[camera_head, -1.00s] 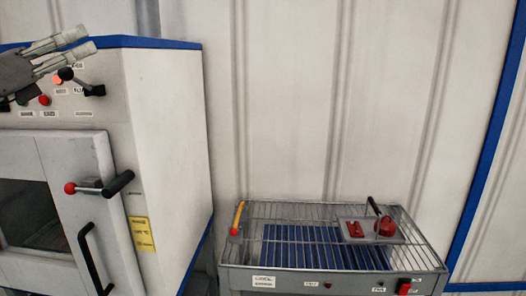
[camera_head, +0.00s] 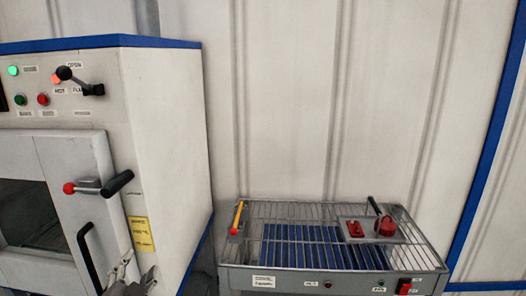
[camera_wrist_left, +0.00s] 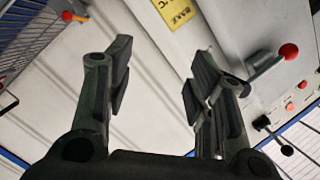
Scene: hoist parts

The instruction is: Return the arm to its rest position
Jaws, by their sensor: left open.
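My left gripper (camera_head: 138,279) is low in the head view, in front of the lower right part of the cabinet's front. In the left wrist view its two fingers (camera_wrist_left: 158,85) are apart with nothing between them. The white cabinet (camera_head: 165,130) with blue edges stands at the left, its door (camera_head: 75,165) shut against the front. A red-knobbed door latch (camera_head: 90,187) and a black handle (camera_head: 88,258) are on the door. My right gripper is in neither view.
A wire-topped rack (camera_head: 330,210) with blue slats stands low at the right. A red object (camera_head: 387,226) and a yellow-handled lever (camera_head: 238,218) are on it. A black switch lever (camera_head: 80,80) juts from the cabinet panel. The wall between is clear.

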